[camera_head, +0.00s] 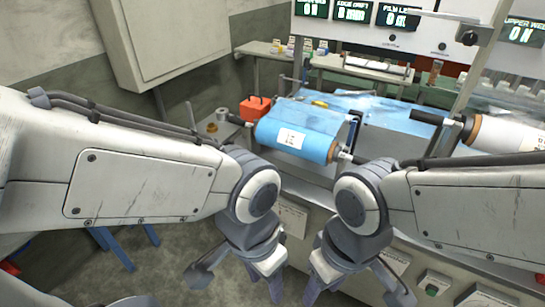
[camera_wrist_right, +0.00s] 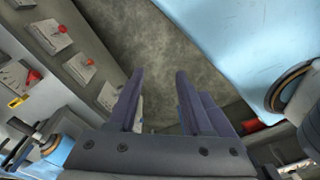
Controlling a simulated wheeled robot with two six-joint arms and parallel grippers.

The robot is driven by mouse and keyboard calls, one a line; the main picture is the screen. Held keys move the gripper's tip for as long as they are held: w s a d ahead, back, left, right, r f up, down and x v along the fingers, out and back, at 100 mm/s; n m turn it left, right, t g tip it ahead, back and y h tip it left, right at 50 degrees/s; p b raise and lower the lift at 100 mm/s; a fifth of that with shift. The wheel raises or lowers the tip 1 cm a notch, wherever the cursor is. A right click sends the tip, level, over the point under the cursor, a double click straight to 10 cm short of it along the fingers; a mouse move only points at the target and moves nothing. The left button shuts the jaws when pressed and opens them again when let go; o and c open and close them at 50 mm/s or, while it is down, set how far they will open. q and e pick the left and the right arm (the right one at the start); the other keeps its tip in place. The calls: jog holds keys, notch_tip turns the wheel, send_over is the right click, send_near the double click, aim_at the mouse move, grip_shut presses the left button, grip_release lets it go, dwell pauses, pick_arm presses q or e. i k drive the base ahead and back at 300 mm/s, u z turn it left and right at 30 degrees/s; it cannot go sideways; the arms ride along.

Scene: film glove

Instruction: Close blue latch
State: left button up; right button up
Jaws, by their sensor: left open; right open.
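No part in view can be clearly identified as the blue latch. A roll of blue film (camera_head: 297,134) with a white label lies on its spindle at the middle of the machine. A dark blue upright lever (camera_head: 354,131) stands beside the roll's right end; I cannot tell whether it is the latch. My left gripper (camera_head: 236,279) is open and empty, low in front of the machine. My right gripper (camera_head: 355,286) is open and empty to its right, apart from the roll. In the right wrist view my right gripper's fingers (camera_wrist_right: 160,78) are apart with only floor between them.
An orange block (camera_head: 255,108) sits left of the roll. A white roll (camera_head: 503,134) is at the right. The machine's front panel (camera_head: 292,214) is close behind my grippers. Panels with red knobs (camera_wrist_right: 85,62) show in the right wrist view.

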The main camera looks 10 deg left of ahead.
aim_at(353, 131)
jog(key=u, duration=0.6)
jog(key=i, duration=1.2)
jog(key=z, duration=0.3)
